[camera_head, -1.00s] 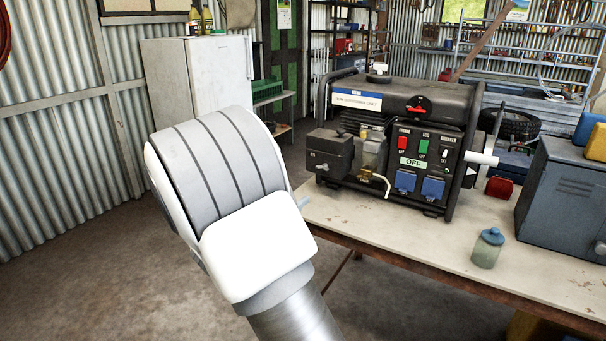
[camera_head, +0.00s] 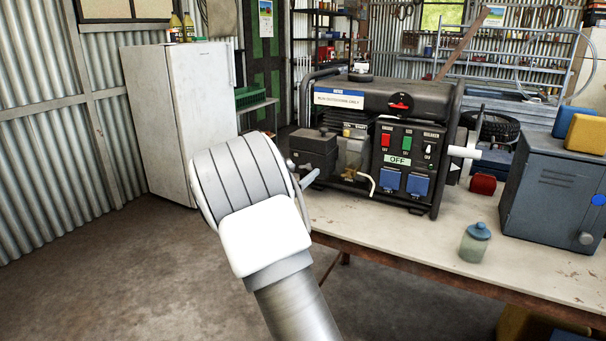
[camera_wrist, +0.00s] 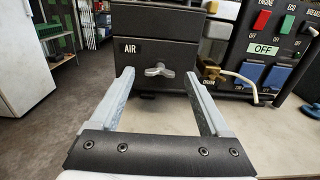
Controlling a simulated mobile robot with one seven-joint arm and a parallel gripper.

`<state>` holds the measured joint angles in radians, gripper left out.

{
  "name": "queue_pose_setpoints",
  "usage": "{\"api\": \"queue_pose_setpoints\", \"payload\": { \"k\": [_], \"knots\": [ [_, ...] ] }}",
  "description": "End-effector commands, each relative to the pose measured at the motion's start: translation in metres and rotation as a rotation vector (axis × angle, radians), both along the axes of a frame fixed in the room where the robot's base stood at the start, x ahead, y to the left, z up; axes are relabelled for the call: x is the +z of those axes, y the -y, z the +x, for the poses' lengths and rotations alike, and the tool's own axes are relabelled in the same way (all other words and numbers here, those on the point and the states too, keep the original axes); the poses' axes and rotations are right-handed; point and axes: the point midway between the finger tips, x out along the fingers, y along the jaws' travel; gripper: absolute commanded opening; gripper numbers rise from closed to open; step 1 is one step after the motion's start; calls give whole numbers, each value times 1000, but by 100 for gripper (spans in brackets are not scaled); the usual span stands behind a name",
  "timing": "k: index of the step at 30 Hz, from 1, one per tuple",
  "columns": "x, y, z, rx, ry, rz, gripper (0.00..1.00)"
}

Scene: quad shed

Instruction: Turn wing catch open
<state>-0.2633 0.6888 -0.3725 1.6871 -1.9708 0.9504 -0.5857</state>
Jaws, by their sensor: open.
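The wing catch (camera_wrist: 159,70) is a small silver knob with two wings on the front of the black air box (camera_wrist: 153,22), below a label reading AIR. Its wings lie roughly level in the wrist view. My gripper (camera_wrist: 157,78) is open, with one pale finger to each side of the catch, and nothing is between the fingers but the view of the catch. I cannot tell whether the fingertips reach the box. In the head view the air box (camera_head: 313,150) sits at the generator's left end. My fingers show partly there beside my white wrist, and the catch is hard to make out.
The black generator (camera_head: 385,95) stands on the workbench (camera_head: 400,232), with switches and blue sockets on its panel. A drain tube (camera_wrist: 238,77) curves out right of the box. A blue-lidded jar (camera_head: 475,243) and a grey metal box (camera_head: 550,190) stand to the right.

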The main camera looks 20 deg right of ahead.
Motion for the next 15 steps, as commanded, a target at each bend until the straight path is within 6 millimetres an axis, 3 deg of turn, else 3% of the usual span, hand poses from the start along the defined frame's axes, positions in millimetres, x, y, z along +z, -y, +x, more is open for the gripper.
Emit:
{"api": "queue_pose_setpoints", "payload": {
  "k": [4,14,15],
  "knots": [
    [0,10,8,0,0,0,80],
    [0,12,9,1,0,0,80],
    [0,12,9,1,0,0,73]
  ]
}}
